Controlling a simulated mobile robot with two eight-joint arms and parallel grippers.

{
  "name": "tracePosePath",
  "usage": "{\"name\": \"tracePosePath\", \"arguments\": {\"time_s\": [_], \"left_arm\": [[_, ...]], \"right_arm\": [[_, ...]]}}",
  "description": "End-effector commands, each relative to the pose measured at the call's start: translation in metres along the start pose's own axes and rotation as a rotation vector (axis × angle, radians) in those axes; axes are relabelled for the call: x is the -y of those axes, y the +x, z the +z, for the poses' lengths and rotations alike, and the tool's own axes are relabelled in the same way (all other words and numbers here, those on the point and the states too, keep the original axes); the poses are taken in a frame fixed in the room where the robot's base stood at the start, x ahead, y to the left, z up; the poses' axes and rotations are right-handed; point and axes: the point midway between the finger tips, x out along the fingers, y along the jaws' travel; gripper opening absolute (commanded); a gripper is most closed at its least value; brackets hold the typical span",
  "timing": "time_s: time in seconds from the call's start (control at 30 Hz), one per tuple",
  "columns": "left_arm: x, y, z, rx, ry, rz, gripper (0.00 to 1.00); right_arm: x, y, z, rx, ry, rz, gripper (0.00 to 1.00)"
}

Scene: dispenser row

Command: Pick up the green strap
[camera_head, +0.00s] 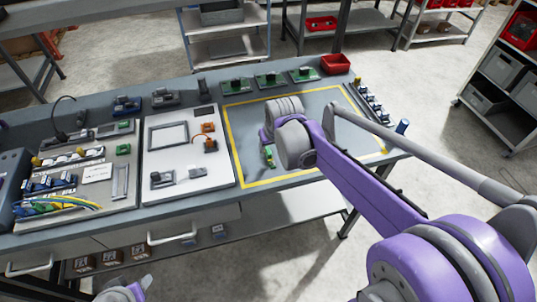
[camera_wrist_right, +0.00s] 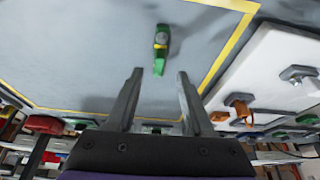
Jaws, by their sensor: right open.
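The green strap (camera_head: 269,156) lies on the grey mat inside the yellow outline, a small green piece with a yellow part on it. In the right wrist view the strap (camera_wrist_right: 161,50) lies beyond the fingertips, roughly in line with the gap between them. My right gripper (camera_wrist_right: 160,74) is open and empty, with bare mat between its fingers. In the head view my right wrist hides most of that gripper. A small part of my left arm's end (camera_head: 128,290) shows at the bottom edge; its jaw state cannot be made out.
A white board (camera_head: 213,170) with an orange part (camera_head: 208,128) lies left of the mat. Green boards (camera_head: 270,79) and a red bin (camera_head: 336,64) stand along the back. A row of small parts (camera_head: 370,102) is at the right. Much of the mat is clear.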

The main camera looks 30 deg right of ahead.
Motion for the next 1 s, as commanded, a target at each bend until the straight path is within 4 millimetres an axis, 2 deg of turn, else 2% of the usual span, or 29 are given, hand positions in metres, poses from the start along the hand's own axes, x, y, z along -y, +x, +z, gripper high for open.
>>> {"name": "tracePosePath", "arguments": {"time_s": [0.2, 0.3, 0.57, 0.67, 0.87, 1.0], "left_arm": [[0.000, 0.000, 0.000, 0.000, 0.000, 0.000, 0.50], [0.000, 0.001, 0.001, 0.001, 0.000, 0.000, 0.50], [0.000, 0.001, 0.001, 0.001, 0.000, 0.000, 0.50], [0.000, 0.001, 0.001, 0.001, 0.000, 0.000, 0.50], [0.000, 0.001, 0.001, 0.001, 0.000, 0.000, 0.50], [0.000, 0.001, 0.001, 0.001, 0.000, 0.000, 0.50]], "right_arm": [[-0.001, 0.033, 0.001, 0.000, 0.000, 0.000, 0.53], [-0.001, 0.043, 0.002, 0.000, 0.000, 0.000, 0.53], [-0.001, 0.047, 0.002, 0.000, 0.000, 0.000, 0.53], [-0.001, 0.046, 0.002, 0.000, 0.000, 0.000, 0.38], [-0.001, 0.046, 0.002, 0.000, 0.000, 0.000, 0.02], [-0.001, 0.046, 0.002, 0.000, 0.000, 0.000, 0.00]]}}
